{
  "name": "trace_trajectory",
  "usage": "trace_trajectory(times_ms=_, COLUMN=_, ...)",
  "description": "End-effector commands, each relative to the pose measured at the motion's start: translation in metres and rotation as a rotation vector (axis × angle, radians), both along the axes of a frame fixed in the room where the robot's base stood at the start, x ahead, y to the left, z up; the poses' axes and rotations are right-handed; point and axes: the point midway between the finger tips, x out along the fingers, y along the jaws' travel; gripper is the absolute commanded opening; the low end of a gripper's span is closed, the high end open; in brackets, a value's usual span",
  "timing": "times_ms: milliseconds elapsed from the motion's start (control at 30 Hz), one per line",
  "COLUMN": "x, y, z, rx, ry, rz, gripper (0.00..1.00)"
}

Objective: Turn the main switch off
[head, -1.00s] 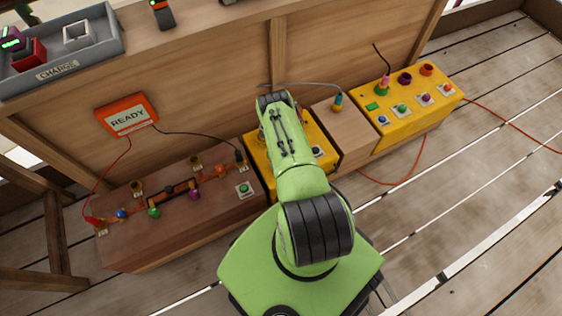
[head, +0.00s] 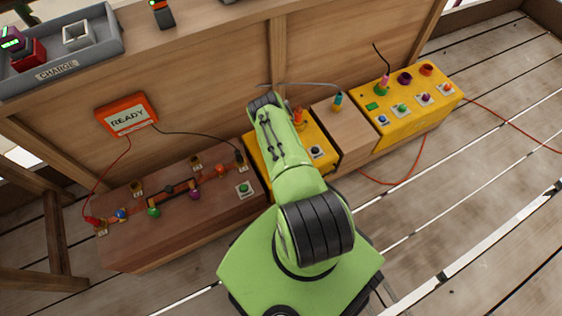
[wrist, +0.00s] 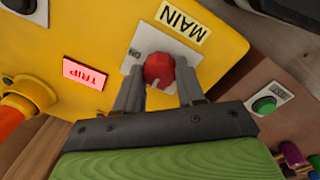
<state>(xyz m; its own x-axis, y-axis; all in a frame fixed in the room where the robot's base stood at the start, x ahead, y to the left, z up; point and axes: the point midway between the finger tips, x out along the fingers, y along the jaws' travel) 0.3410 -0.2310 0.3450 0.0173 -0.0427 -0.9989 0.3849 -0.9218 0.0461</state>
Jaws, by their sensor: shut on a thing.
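The main switch is a red knob (wrist: 158,70) on a pale plate with an "ON" mark, beside a "MAIN" label (wrist: 183,20) on the yellow box (wrist: 110,25). My gripper (wrist: 157,88) is shut on the red knob, one finger on each side of it. A red "TRIP" sign (wrist: 86,74) glows on the same box. In the head view, my arm covers the knob and my fingers, and only parts of the yellow box (head: 254,155) show.
An orange plug (wrist: 22,100) sits in the yellow box. Next to the box is a brown board (head: 165,235) with a green "TEST" button (wrist: 264,105) and coloured parts. A wooden block (head: 345,130) and another yellow panel (head: 400,125) stand to the right.

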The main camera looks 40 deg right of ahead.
Motion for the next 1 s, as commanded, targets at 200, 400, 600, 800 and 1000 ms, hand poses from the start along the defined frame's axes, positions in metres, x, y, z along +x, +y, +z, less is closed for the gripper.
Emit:
trace_trajectory(times_ms=200, x=0.0, y=0.0, z=0.0, rx=-0.002, ry=-0.001, rz=0.009, gripper=0.08)
trace_trajectory(times_ms=400, x=0.0, y=0.0, z=0.0, rx=-0.001, ry=-0.002, rz=0.008, gripper=0.08)
trace_trajectory(times_ms=600, x=0.0, y=0.0, z=0.0, rx=-0.001, ry=-0.001, rz=0.007, gripper=0.64)
trace_trajectory(times_ms=800, x=0.0, y=0.0, z=0.0, rx=-0.001, ry=-0.001, rz=0.007, gripper=0.64)
trace_trajectory(times_ms=1000, x=0.001, y=0.0, z=0.022, rx=-0.001, ry=-0.001, rz=0.007, gripper=0.64)
